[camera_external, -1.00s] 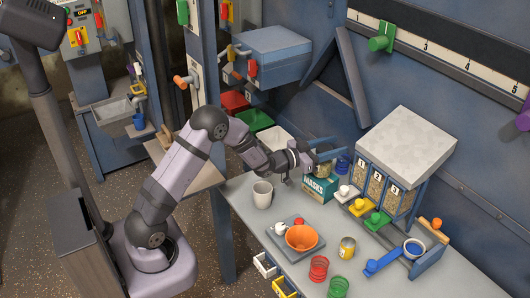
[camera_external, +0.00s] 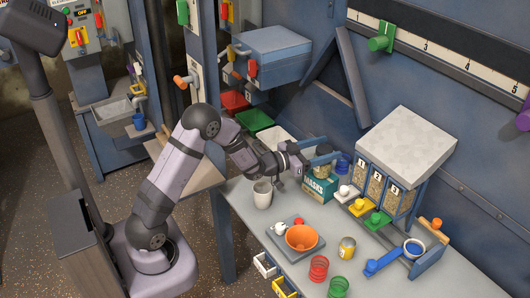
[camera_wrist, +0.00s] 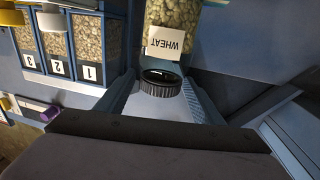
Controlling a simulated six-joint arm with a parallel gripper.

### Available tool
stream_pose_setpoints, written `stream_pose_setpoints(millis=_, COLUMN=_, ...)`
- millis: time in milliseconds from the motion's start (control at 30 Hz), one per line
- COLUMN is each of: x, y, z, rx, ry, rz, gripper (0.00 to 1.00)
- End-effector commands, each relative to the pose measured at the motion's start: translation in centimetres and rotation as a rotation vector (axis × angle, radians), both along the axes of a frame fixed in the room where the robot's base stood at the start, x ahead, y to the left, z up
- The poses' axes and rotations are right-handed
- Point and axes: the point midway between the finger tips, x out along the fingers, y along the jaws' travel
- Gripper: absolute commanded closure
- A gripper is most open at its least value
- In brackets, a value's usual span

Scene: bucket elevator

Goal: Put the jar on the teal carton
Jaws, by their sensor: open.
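The jar (camera_external: 322,169) has a dark lid and is filled with grain. It appears upright on top of the teal carton (camera_external: 319,190), which is marked MASKS; the carton's rear is hidden. In the wrist view the jar (camera_wrist: 185,14) shows upside down, with a WHEAT label and its dark ribbed lid (camera_wrist: 160,84) towards me. My gripper (camera_external: 325,156) is open at the height of the jar's upper part. In the wrist view its fingers (camera_wrist: 166,92) lie on either side of the lid, with gaps beside it.
A grain dispenser (camera_external: 407,143) with numbered bins stands to the right. A white mug (camera_external: 262,194) stands left of the carton. A blue jar-like item (camera_external: 343,163) is behind.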

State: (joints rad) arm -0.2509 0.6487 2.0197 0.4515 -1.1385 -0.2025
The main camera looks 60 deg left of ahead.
Motion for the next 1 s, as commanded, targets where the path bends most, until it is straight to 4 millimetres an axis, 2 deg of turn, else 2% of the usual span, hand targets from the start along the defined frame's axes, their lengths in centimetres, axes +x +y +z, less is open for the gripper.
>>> stream_pose_setpoints(millis=300, x=-5.4, y=1.0, z=-0.1, rx=0.001, ry=0.0, rz=0.003, gripper=0.39)
stream_pose_setpoints(millis=500, x=-7.6, y=1.3, z=0.0, rx=0.002, ry=0.0, rz=0.002, gripper=0.39)
stream_pose_setpoints(millis=700, x=-8.4, y=1.4, z=0.0, rx=0.002, ry=-0.001, rz=0.0, gripper=0.39)
stream_pose_setpoints(millis=1000, x=-8.5, y=1.3, z=0.0, rx=0.001, ry=0.0, rz=0.0, gripper=0.39)
